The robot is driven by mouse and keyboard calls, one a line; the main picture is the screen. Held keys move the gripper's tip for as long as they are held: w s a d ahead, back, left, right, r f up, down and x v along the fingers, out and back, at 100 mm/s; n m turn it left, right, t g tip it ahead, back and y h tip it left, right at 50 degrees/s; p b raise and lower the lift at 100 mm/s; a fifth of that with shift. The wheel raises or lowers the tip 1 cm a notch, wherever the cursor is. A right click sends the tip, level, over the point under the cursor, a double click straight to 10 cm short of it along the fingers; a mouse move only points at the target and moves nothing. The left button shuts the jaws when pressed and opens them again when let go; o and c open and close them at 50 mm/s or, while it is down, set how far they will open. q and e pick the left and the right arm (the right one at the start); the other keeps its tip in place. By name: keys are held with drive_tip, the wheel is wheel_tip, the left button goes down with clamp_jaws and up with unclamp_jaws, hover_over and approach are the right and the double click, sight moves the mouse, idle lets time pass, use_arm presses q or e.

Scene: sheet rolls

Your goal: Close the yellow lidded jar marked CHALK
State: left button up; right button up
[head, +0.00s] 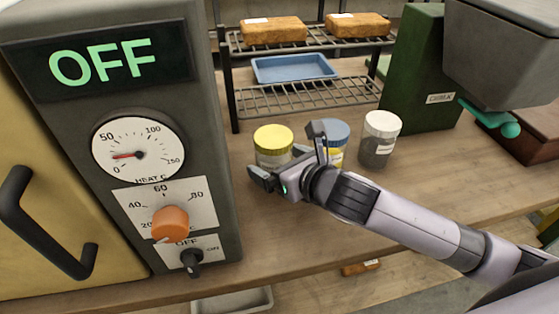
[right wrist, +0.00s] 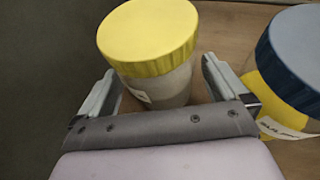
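The yellow-lidded jar (head: 273,143) stands upright on the wooden bench, just right of the grey machine. Its yellow lid sits on top, and its clear body holds pale contents; the label is too small to read. It also shows in the right wrist view (right wrist: 150,45), with the lid seated on the mouth. My right gripper (head: 288,158) is open beside the jar, its fingers on either side of the lower body in the right wrist view (right wrist: 160,90). I cannot tell whether they touch it. My left gripper is not in view.
A blue-lidded jar (head: 334,134) stands close on the right, behind my right gripper. A white-lidded jar (head: 380,139) is further right. A wire rack (head: 300,97) stands behind with a blue tray. The grey machine (head: 222,200) is close on the left.

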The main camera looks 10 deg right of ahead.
drive_tip(key=shift+r, duration=0.25)
drive_tip(key=p+v, duration=0.1)
drive_tip(key=v, duration=1.1)
drive_tip(key=shift+d, duration=0.1)
